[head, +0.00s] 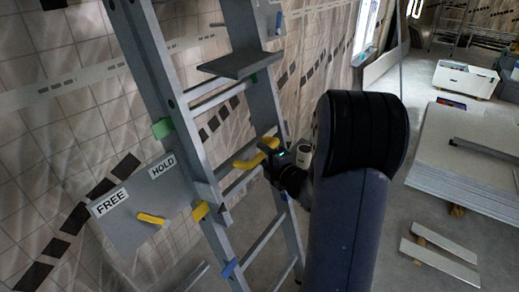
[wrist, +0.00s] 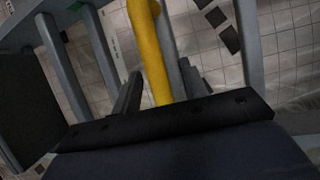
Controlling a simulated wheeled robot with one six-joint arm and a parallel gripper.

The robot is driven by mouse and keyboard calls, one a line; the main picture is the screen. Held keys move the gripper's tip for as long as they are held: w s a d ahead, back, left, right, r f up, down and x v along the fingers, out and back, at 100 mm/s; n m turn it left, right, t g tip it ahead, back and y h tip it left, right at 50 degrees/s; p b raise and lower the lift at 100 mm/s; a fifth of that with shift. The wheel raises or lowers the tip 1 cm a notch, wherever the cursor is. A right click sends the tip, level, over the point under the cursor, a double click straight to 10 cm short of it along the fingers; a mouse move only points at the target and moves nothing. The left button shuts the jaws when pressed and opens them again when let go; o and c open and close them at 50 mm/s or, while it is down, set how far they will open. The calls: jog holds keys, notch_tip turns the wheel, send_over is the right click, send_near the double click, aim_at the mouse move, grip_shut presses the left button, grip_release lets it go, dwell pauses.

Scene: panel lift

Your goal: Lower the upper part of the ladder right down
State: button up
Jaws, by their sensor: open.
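The grey ladder (head: 180,95) leans on the left in the head view, its rails running down to the floor. A yellow handle (head: 257,153) sticks out from it at mid-height. My gripper (head: 272,162) is at the handle's right end. In the wrist view the yellow bar (wrist: 150,50) runs between the two fingers of my open gripper (wrist: 158,92); I cannot tell whether they touch it. A grey plate (head: 135,195) beside the ladder carries the labels FREE and HOLD. A short yellow lever (head: 152,219) sits on it; I cannot tell which label it points to.
A grey step (head: 240,64) juts from the upper ladder. Green (head: 162,128) and blue (head: 229,268) marks sit on the rails. Stacked panels (head: 470,150) and loose boards (head: 440,252) lie at right, with a white crate (head: 465,78) behind. A tiled wall stands behind the ladder.

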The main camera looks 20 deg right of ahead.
jog(key=shift+x, duration=1.45)
jog(key=shift+r, duration=0.1)
jog(key=shift+c, duration=0.3)
grip_shut()
